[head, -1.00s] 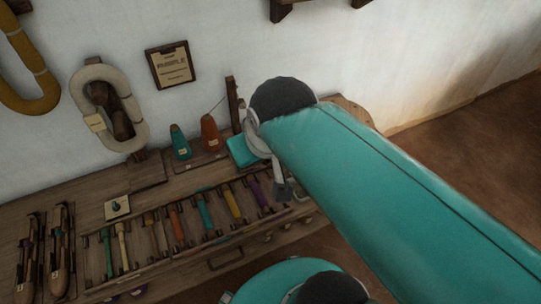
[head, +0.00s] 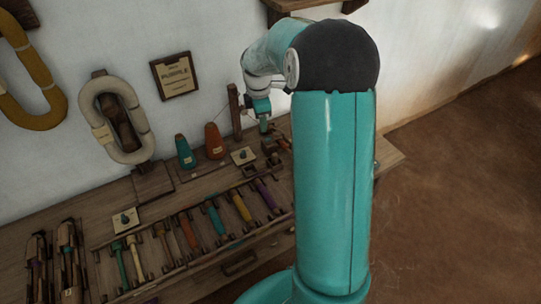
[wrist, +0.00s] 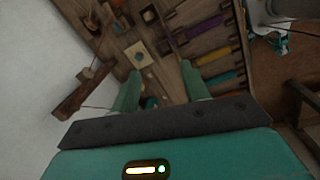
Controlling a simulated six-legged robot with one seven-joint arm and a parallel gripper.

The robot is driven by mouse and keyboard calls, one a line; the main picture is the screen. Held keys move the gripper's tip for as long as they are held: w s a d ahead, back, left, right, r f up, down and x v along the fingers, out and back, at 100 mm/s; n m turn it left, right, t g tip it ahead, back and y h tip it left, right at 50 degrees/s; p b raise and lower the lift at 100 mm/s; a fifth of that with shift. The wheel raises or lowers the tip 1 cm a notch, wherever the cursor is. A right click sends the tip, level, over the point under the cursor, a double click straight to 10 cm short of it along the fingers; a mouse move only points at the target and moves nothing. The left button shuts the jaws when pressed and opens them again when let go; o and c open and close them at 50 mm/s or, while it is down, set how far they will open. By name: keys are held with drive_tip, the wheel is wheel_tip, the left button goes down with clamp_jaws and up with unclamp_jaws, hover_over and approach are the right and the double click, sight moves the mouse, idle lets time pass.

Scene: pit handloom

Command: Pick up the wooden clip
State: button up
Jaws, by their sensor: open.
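Small dark brown wooden pieces (head: 272,158) lie on the bench right of a card; one of them may be the wooden clip, but they are too small and dark to tell apart. In the wrist view, small objects (wrist: 148,14) lie near the top edge, beyond the card, and I cannot tell which is the clip. My gripper (head: 264,126) hangs over the back of the bench, above and close to these pieces. In the wrist view my gripper (wrist: 162,80) has its two green fingers spread apart, with nothing held between them.
A card with a small teal thing (head: 243,156) lies beside orange (head: 214,141) and green cones (head: 185,152). A wooden post (head: 234,110) stands close left of my gripper. A rack of coloured bobbins (head: 241,207) fills the bench front. The wall is behind.

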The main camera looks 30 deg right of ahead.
drive_tip(key=w+d+f+n+y, duration=0.1)
drive_tip(key=w+d+f+n, duration=0.15)
drive_tip(key=d+f, duration=0.6)
approach(275, 154)
drive_tip(key=shift+n+g, duration=0.4)
drive_tip(key=shift+n, duration=0.05)
wheel_tip(275, 154, down, 5)
drive_tip(key=shift+w+a+f, duration=0.1)
drive_tip(key=shift+w, duration=0.1)
drive_tip(key=shift+f, duration=2.8)
drive_tip(key=shift+c, duration=0.3)
clamp_jaws()
